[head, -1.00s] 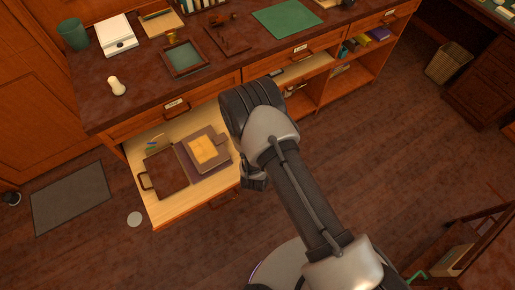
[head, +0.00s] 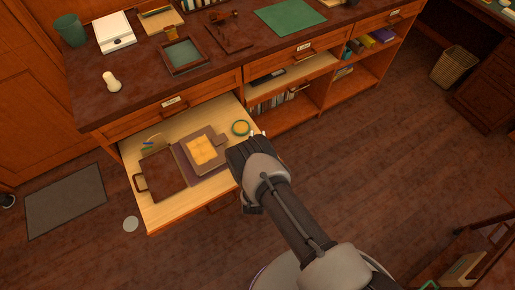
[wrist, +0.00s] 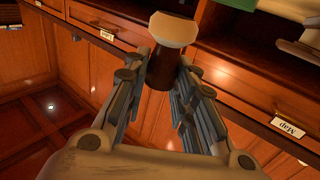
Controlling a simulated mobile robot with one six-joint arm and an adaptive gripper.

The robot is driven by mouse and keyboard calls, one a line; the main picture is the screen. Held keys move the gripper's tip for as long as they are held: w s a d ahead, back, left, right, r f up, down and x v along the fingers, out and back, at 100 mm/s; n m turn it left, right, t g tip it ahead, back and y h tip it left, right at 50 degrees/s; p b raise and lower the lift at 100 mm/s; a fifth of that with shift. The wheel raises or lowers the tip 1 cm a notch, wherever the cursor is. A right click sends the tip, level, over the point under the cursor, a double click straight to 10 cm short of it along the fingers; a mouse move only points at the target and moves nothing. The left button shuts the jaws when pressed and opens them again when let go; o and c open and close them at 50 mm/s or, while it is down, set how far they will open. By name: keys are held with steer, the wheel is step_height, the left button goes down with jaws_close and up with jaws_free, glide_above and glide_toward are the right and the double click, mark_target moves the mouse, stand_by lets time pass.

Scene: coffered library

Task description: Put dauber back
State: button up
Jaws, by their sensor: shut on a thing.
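The dauber (wrist: 173,30) shows in the wrist view as a rounded cream head on a dark brown handle. My gripper (wrist: 162,68) is shut on the handle, with the cream head beyond the fingertips. In the head view my arm's end is at the right front corner of an open drawer (head: 154,217). The fingers are mostly hidden there behind my wrist, and only a small pale bit shows past it. A pale, pear-shaped object (head: 112,82) stands on the counter at the left; I cannot tell what it is.
The counter (head: 135,105) above carries a green cup (head: 70,30), a framed tray (head: 184,55) and a green mat (head: 290,15). Open shelves lie right of the drawer.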

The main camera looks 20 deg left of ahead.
steer(key=shift+f+b, duration=0.95)
steer(key=shift+f, duration=1.2)
steer(key=shift+f, duration=0.2)
steer(key=o, duration=1)
steer(key=shift+c, duration=0.2)
steer(key=shift+r, duration=0.1)
